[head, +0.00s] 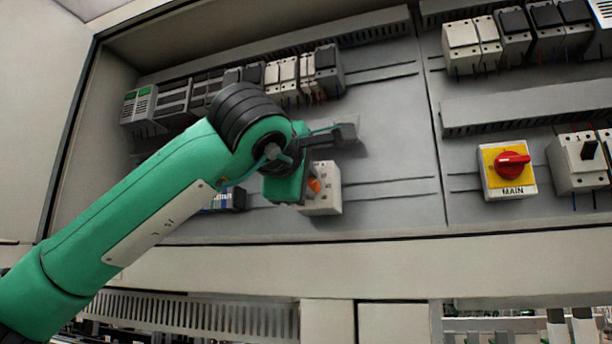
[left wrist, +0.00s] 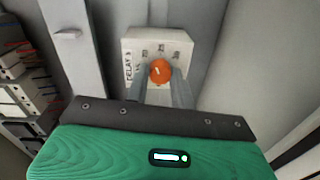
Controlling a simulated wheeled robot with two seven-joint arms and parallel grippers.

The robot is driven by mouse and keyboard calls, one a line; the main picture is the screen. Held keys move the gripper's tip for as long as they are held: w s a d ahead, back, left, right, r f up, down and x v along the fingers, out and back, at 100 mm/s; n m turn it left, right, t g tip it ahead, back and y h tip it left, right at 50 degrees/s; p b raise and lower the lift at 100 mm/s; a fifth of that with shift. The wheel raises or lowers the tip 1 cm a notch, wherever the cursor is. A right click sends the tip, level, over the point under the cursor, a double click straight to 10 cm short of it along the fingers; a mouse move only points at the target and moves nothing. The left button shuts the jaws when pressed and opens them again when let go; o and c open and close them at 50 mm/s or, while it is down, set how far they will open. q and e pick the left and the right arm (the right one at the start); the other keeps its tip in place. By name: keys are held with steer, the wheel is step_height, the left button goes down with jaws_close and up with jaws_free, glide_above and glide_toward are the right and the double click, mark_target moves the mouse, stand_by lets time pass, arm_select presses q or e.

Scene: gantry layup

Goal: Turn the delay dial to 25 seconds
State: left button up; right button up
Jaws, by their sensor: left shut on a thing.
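The delay timer (head: 327,190) is a small off-white module on the lower rail of the panel; in the left wrist view its white face (left wrist: 133,45) carries the text DELAY and several scale marks. Its orange dial (left wrist: 160,71) has a pale pointer line; in the head view a bit of the dial (head: 314,185) shows beside my gripper. My left gripper (left wrist: 163,82) is shut on the dial, one grey finger on each side. The fingers hide part of the scale, and I cannot read which number the pointer meets. My right gripper is not in view.
A yellow MAIN switch with a red knob (head: 512,162) is to the right on the panel. A row of modules (head: 280,75) runs above my left arm. The cabinet's lower edge (head: 400,257) juts below the timer. Bare panel lies right of the timer.

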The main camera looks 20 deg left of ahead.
arm_select(q)
steer(key=m+p, duration=0.1)
steer(key=m, duration=0.3)
steer(key=shift+m, duration=0.7)
steer(key=o, duration=1)
steer(key=shift+w, duration=0.1)
steer(key=s+b, duration=0.2)
steer(key=s, duration=0.5)
steer(key=s+b, duration=0.2)
steer(key=s, duration=0.5)
steer(key=shift+r, duration=0.2)
